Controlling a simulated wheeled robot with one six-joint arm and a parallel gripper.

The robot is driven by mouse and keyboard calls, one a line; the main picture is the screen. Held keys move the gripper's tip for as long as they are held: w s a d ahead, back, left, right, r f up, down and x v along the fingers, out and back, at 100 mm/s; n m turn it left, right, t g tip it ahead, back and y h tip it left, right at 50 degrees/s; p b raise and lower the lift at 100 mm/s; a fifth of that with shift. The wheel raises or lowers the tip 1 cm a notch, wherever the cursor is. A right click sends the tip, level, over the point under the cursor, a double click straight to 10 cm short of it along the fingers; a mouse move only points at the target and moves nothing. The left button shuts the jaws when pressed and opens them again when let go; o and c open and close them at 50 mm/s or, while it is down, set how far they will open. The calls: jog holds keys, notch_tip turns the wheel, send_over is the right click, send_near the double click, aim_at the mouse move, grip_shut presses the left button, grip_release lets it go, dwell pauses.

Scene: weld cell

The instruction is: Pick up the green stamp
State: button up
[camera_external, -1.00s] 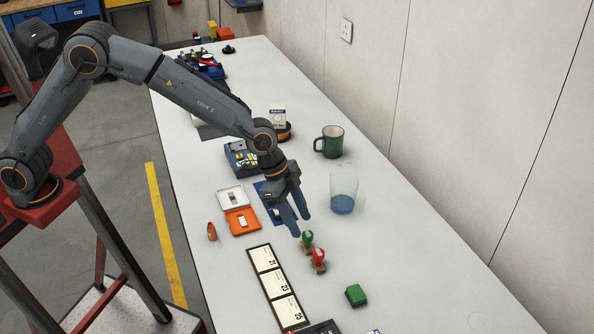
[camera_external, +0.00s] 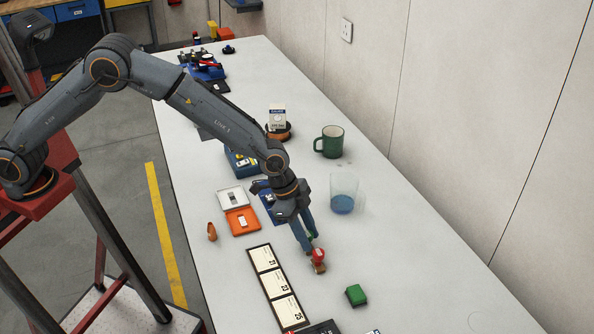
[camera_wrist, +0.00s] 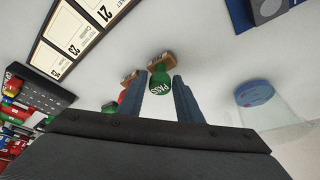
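The green stamp (camera_wrist: 160,80) has a round knob marked PASS and a brown base; in the wrist view it lies between the two finger tips. In the external view only a bit of its green shows (camera_external: 311,238) behind my fingers. My gripper (camera_wrist: 160,86) is open, its fingers apart on either side of the knob; I cannot tell whether they touch it. The red stamp (camera_external: 318,255) stands close beside the green one. In the wrist view my left finger partly hides the red stamp.
A green block (camera_external: 356,295) lies to the right. A row of label cards (camera_external: 270,267) lies left of the stamps. A clear cup with blue liquid (camera_external: 343,195) and a green mug (camera_external: 329,142) stand farther back. The table's right front is mostly clear.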

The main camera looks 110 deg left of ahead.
jog(key=c, duration=0.7)
jog(key=shift+o, duration=0.2)
jog(key=shift+r, duration=0.1)
